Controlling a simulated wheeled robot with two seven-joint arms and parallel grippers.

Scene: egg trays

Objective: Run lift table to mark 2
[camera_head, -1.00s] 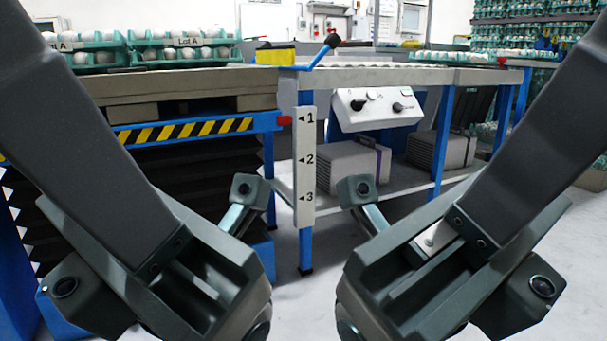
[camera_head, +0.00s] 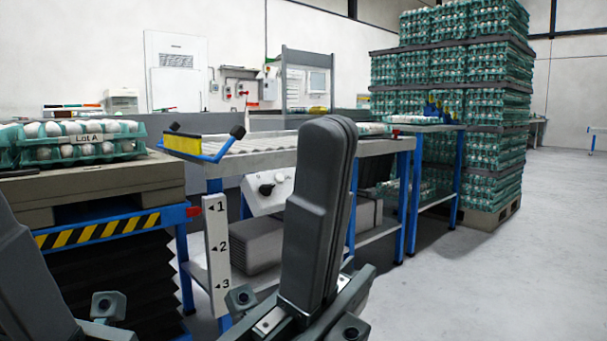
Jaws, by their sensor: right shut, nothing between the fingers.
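The lift table (camera_head: 120,232) stands at the left, with a blue frame, yellow-black striped edge and black bellows. Its red pointer (camera_head: 193,211) is about level with mark 1 on the white scale board (camera_head: 216,262), which carries marks 1, 2 and 3. My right gripper (camera_head: 242,299) is shut and empty, low in front of the board and below the box. Part of my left gripper (camera_head: 107,306) shows at lower left; its jaw state is unclear.
A pallet (camera_head: 110,184) on the lift table bears Lot A egg trays (camera_head: 85,147). A roller bench (camera_head: 255,152) with a blue-yellow bar at its end stands alongside. Tall stacked egg trays (camera_head: 450,110) stand at the back right. The floor (camera_head: 500,280) at right is clear.

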